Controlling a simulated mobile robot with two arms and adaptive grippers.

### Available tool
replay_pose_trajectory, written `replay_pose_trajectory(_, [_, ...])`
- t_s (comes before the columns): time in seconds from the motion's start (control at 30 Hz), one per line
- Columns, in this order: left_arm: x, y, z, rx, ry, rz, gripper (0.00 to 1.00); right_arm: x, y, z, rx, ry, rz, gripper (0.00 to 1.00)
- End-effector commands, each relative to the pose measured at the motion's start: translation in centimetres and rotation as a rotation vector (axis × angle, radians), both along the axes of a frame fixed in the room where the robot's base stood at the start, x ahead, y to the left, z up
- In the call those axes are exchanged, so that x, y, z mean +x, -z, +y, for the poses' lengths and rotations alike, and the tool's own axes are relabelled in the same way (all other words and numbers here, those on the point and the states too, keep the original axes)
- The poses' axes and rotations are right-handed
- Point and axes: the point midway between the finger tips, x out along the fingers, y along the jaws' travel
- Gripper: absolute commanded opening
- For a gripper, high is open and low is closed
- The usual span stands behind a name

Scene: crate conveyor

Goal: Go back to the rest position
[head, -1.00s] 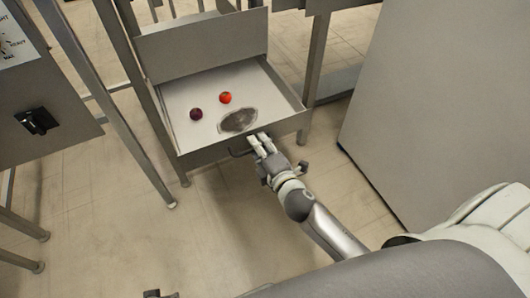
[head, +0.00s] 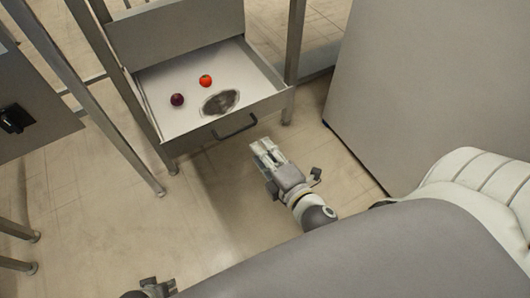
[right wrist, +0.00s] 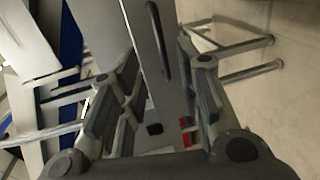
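My right gripper (head: 264,150) is in front of the pulled-out drawer (head: 215,130), apart from its dark handle (head: 236,126). In the right wrist view its fingers (right wrist: 157,65) stand apart with nothing between them, and a grey panel with a dark handle (right wrist: 158,40) shows beyond. My left gripper (head: 150,290) shows only in part at the bottom edge of the head view, and its fingers cannot be made out.
The drawer holds a red tomato (head: 206,81), a dark purple round item (head: 177,100) and a dark oval patch (head: 221,102). A large grey cabinet (head: 400,80) stands at the right. Metal legs (head: 110,95) stand at the left. The floor (head: 225,205) before the drawer is clear.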

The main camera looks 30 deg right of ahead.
Motion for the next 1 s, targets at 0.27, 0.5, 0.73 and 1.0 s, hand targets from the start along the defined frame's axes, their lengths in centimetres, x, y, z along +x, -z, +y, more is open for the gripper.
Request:
replay_pose_trajectory(0.27, [0.0, 0.0, 0.0, 0.000, 0.000, 0.000, 0.40, 0.0, 0.0, 0.0, 0.000, 0.000, 0.000, 0.32])
replay_pose_trajectory(0.5, [0.0, 0.0, 0.0, 0.000, 0.000, 0.000, 0.40, 0.0, 0.0, 0.0, 0.000, 0.000, 0.000, 0.32])
replay_pose_trajectory(0.73, [0.0, 0.0, 0.0, 0.000, 0.000, 0.000, 0.40, -0.3, 4.3, -2.0, 0.190, 0.146, 0.139, 0.32])
replay_pose_trajectory(1.0, [0.0, 0.0, 0.0, 0.000, 0.000, 0.000, 0.40, -5.5, 17.5, -3.9, 0.727, 0.630, 0.589, 0.32])
